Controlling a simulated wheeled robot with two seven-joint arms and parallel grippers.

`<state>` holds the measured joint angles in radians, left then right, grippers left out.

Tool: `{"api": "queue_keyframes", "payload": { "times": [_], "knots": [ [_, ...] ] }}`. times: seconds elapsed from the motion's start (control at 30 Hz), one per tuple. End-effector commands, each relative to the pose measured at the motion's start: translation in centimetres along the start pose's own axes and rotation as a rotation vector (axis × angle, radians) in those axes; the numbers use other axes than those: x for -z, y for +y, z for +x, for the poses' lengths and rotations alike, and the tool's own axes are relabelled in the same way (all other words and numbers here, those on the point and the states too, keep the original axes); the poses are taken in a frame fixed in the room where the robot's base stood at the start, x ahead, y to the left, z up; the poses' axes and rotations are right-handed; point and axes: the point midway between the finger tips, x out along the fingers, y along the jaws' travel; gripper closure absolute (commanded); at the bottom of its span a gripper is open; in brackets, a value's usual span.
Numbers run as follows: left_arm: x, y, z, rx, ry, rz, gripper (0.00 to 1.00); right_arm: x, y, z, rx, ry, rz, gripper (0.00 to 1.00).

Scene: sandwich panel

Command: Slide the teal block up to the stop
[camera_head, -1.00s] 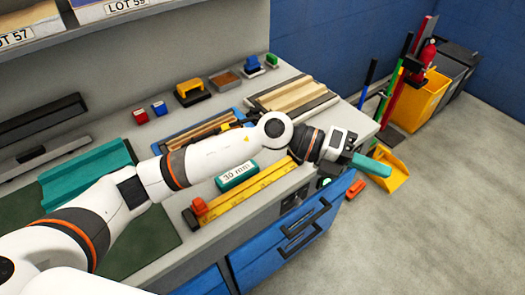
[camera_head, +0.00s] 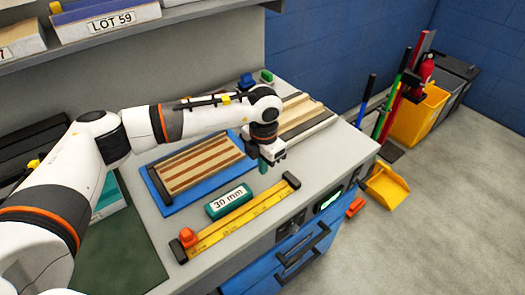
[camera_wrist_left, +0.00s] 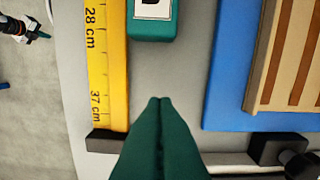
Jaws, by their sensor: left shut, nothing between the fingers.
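The teal block (camera_head: 229,201), labelled 30 mm, lies on the bench beside the yellow ruler (camera_head: 240,219); its near end also shows in the left wrist view (camera_wrist_left: 152,22). An orange-red piece (camera_head: 187,237) sits at the ruler's left end, by a dark end block; another dark end block (camera_head: 291,181) stands at the right end. I cannot tell for certain which is the stop. My left gripper (camera_head: 263,167) is shut and empty, to the right of the block and apart from it. Its green fingers (camera_wrist_left: 158,101) point toward the block. A small part of my right gripper (camera_wrist_left: 38,35) shows far off.
A striped wooden panel (camera_head: 203,164) lies on a blue board (camera_head: 183,208) behind the block. More strips (camera_head: 303,112) lie at the back right. Blue drawers (camera_head: 262,270) front the bench.

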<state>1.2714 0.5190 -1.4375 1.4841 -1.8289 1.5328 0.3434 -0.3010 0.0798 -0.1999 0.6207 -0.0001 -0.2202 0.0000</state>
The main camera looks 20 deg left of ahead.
Motion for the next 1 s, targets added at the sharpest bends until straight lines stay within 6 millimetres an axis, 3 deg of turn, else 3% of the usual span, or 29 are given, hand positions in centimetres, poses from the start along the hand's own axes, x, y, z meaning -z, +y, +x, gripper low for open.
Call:
{"api": "queue_keyframes", "payload": {
  "times": [0.17, 0.4, 0.87, 1.0],
  "knots": [
    [-0.1, 0.1, 3.6, -0.002, -0.004, 0.000, 1.00, -0.1, 0.0, -1.0, 0.000, 0.001, 0.000, 1.00],
    [-3.4, 0.0, 3.2, -0.002, 0.000, 0.002, 1.00, -0.2, -0.1, -2.7, 0.000, 0.001, 0.000, 1.00],
    [-4.0, 0.1, 3.4, -0.003, 0.002, 0.002, 1.00, -0.2, -0.1, -2.8, 0.000, 0.001, 0.000, 1.00],
    [-5.0, 0.0, 3.7, -0.003, 0.000, 0.001, 1.00, -0.3, -0.1, -2.2, 0.001, -0.001, -0.001, 1.00]
  ]
}}
